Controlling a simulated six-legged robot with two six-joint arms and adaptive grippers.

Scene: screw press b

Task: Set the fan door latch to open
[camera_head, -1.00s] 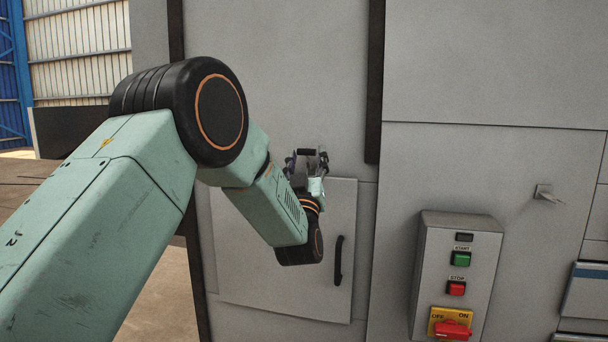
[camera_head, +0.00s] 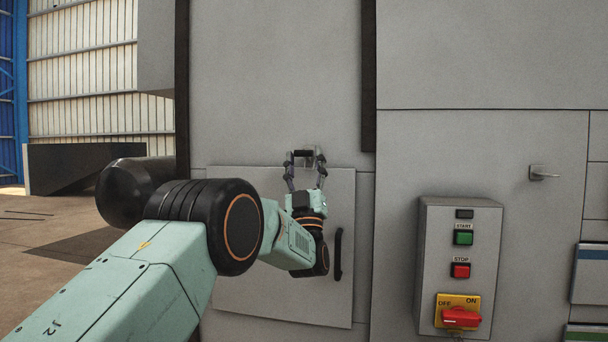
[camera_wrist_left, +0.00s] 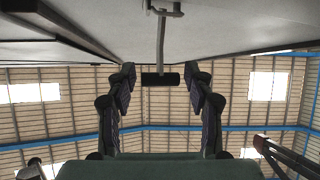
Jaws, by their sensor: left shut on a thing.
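The fan door (camera_head: 245,187) is a grey panel in the machine front, with a black vertical handle (camera_head: 338,255) at its right. The latch (camera_head: 303,154) shows above the door's top edge as a small dark bar between my fingertips. In the left wrist view the latch (camera_wrist_left: 160,79) is a black grip on a thin metal stem from the panel. My left gripper (camera_head: 305,162) points up at it, one finger on each side, and is shut on it; the left gripper (camera_wrist_left: 160,76) also shows in the wrist view. My right gripper is not in view.
A control box (camera_head: 430,265) with a green START button, red STOP button and red OFF/ON switch juts out at right. A small metal handle (camera_head: 543,173) sits on the panel beyond it. Open floor (camera_head: 40,240) lies at left.

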